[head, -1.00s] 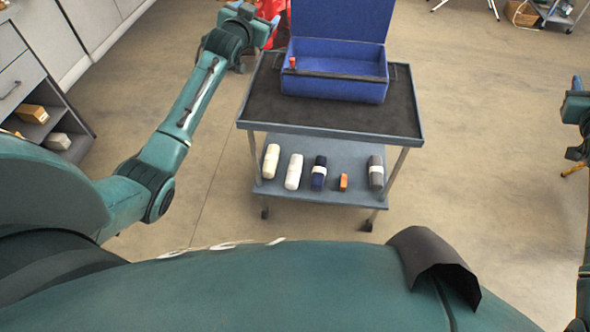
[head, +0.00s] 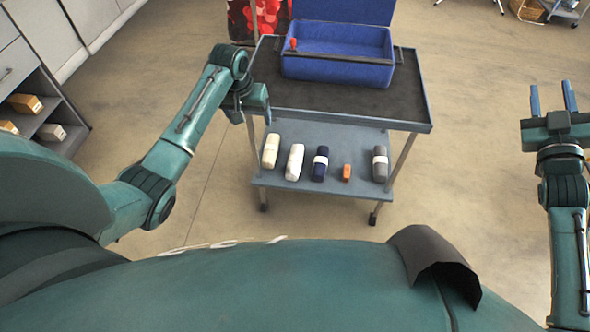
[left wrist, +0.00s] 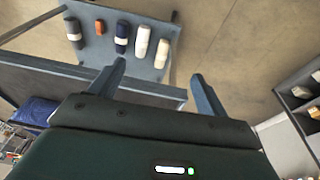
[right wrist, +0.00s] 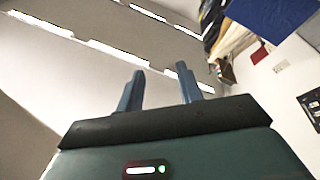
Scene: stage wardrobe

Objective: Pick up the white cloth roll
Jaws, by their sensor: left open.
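A white cloth roll (head: 294,162) lies on the lower shelf of the cart, second from the left; it also shows in the left wrist view (left wrist: 141,40). A cream roll (head: 271,150) lies just left of it in the head view and shows in the left wrist view (left wrist: 161,53). My left gripper (head: 252,112) is open and empty, beside the cart's left edge, above and left of the rolls. Its spread fingers (left wrist: 158,75) point toward the lower shelf. My right gripper (head: 553,98) is open and empty, right of the cart, with fingers pointing up in its wrist view (right wrist: 161,80).
The cart's dark upper shelf (head: 345,103) overhangs the back of the lower shelf (head: 335,184) and carries an open blue box (head: 340,68). A navy roll (head: 320,165), an orange item (head: 346,172) and a grey roll (head: 380,163) share the lower shelf. Open floor lies around the cart.

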